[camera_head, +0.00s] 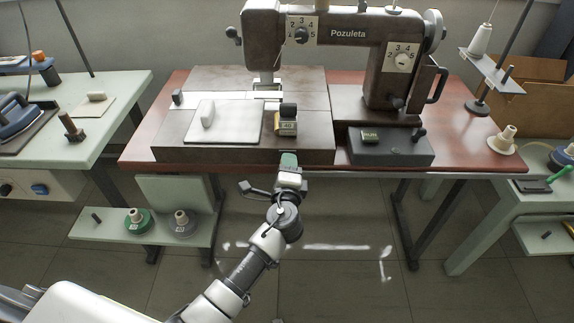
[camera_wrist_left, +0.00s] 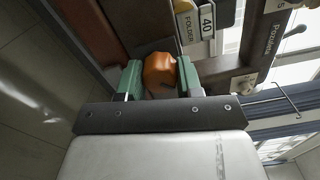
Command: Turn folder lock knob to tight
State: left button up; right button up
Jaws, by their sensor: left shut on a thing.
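The folder (camera_head: 286,127), a small block with a yellow label marked 40, sits at the front edge of the sewing machine bed. Its label, reading FOLDER 40, also shows in the left wrist view (camera_wrist_left: 207,19). My left gripper (camera_head: 289,160) is in front of the bed edge, just below the folder. In the left wrist view its green fingers (camera_wrist_left: 159,80) are shut on an orange knob (camera_wrist_left: 159,70) with a dark mark on its lower right. The knob is hidden behind the gripper in the head view. My right gripper is not in view.
The sewing machine (camera_head: 345,38), labelled Pozuleta, stands on a reddish table (camera_head: 470,150). A white pad (camera_head: 225,128) lies left of the folder. A dark box (camera_head: 391,150) sits right of the bed. Side tables flank both sides. Floor in front is open.

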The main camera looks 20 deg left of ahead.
pick_arm(q)
jog(key=shift+f, duration=0.1)
dwell(0.3)
jog(key=o, duration=0.9)
jog(key=v, duration=1.1)
jog(key=shift+w+b, duration=0.1)
jog(key=shift+b, duration=0.3)
jog(key=s+f+n+g+h+p, duration=0.1)
jog(key=s+f+g, duration=0.15)
jog(key=f, duration=0.55)
jog(key=s+f+g+h+p, duration=0.1)
jog(key=f+g+h, duration=0.15)
jog(key=f, duration=0.55)
jog(key=s+a+f+n+g+p, duration=0.25)
jog(key=s+f+n+g, duration=0.2)
jog(key=s+f, duration=0.85)
jog(key=s+a+f+n+g+p, duration=0.1)
jog(key=s+a+f+n+g, duration=0.1)
jog(key=s, duration=0.6)
jog(key=s+a+f+n+g+h, duration=0.1)
jog(key=s+a+f+n+g, duration=0.1)
jog(key=s+f+n, duration=0.2)
jog(key=s+a+f+n+g+p, duration=0.1)
jog(key=s+a+f+n+g, duration=0.2)
jog(key=s, duration=0.9)
notch_tip(320, 180, down, 3)
jog(key=shift+s+f+h+p, duration=0.1)
jog(key=shift+f+h+p, duration=0.05)
jog(key=shift+h+p, duration=0.15)
